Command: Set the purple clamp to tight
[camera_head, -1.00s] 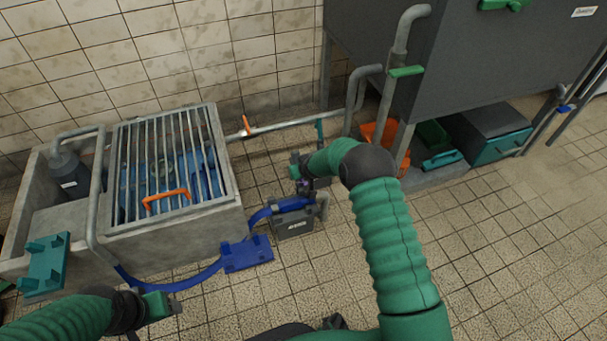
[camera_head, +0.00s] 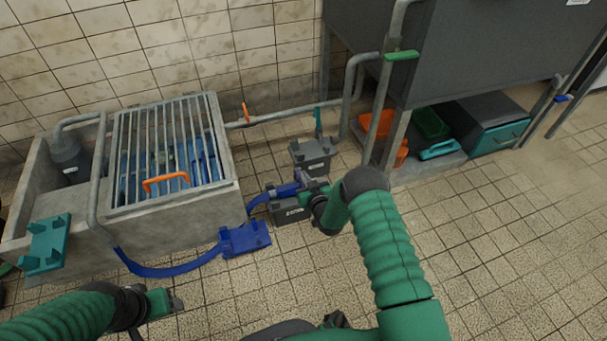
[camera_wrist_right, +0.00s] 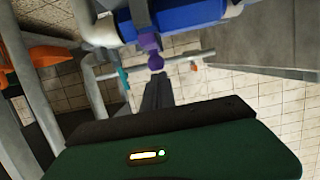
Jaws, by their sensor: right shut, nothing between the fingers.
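The purple clamp (camera_wrist_right: 150,42) sits at the blue hose fitting in the right wrist view, with a rounded knob on its end. In the head view the clamp (camera_head: 302,175) is a small purple patch at the end of the blue hose (camera_head: 284,190), partly hidden by my gripper. My right gripper (camera_wrist_right: 157,80) is shut and empty, its tips pointing at the knob. Whether they touch it I cannot tell. The right gripper also shows in the head view (camera_head: 306,183), just right of the clamp. My left gripper (camera_head: 176,303) is low at the left, away from the clamp; its fingers are unclear.
The hose runs past a blue floor pedal (camera_head: 245,239) to a concrete basin (camera_head: 185,225) with a metal grate. A grey box (camera_head: 312,155) with a teal lever stands behind my right gripper. A dark tank on legs (camera_head: 445,50) stands right. The right floor is clear.

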